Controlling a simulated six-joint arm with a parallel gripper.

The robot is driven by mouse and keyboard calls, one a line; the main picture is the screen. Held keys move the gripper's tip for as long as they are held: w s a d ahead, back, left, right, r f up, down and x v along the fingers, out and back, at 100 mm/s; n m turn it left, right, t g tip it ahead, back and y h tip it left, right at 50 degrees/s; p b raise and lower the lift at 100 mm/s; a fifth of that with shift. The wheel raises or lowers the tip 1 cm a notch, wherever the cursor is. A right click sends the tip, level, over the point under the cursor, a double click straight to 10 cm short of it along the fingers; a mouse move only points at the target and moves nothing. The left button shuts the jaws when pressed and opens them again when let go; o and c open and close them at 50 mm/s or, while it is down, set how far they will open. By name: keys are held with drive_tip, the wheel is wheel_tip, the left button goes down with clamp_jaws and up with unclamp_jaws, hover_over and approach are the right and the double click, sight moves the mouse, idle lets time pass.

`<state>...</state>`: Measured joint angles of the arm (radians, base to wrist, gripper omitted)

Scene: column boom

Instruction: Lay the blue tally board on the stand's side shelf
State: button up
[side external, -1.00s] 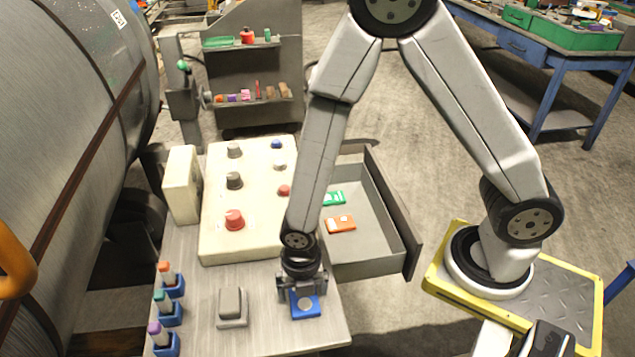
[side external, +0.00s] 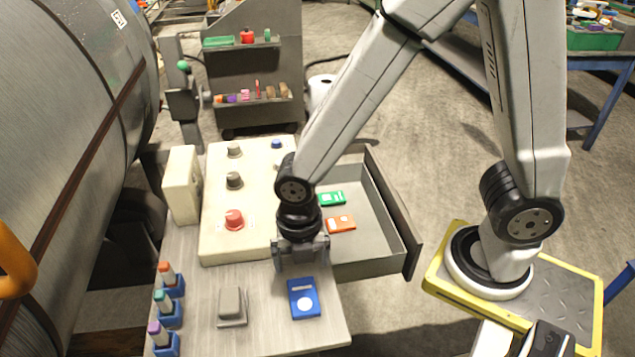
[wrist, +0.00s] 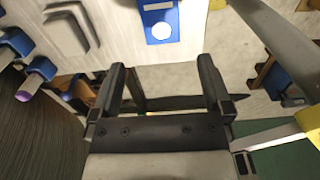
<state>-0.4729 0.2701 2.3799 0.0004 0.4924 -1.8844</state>
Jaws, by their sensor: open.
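The blue tally board (side external: 303,299) lies flat on the pale grey surface (side external: 268,325) in front of the cream control box, near the right edge. It has a white disc and a white label. It also shows at the top of the wrist view (wrist: 159,36), beyond my fingertips. My gripper (side external: 301,263) is open and empty, apart from the board and up behind it in the side view. In the wrist view both fingers of my gripper (wrist: 163,75) are spread with nothing between them.
An open drawer (side external: 375,262) at the right holds a green board (side external: 332,198) and an orange board (side external: 341,223). The cream control box (side external: 216,245) has several knobs. A grey switch block (side external: 231,305) and several blue holders (side external: 168,315) stand left of the board.

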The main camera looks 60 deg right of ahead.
drive_tip(key=shift+r, duration=0.9)
drive_tip(key=d+r+m+t, duration=0.1)
drive_tip(key=d+m, duration=0.5)
drive_tip(key=m, duration=0.7)
drive_tip(key=w+d+r+m+t, duration=0.1)
drive_tip(key=d+m, duration=0.6)
drive_tip(key=m, duration=0.7)
drive_tip(key=shift+w+d+r+t, duration=0.15)
drive_tip(key=shift+w+d+t, duration=0.15)
drive_tip(key=shift+c, duration=0.2)
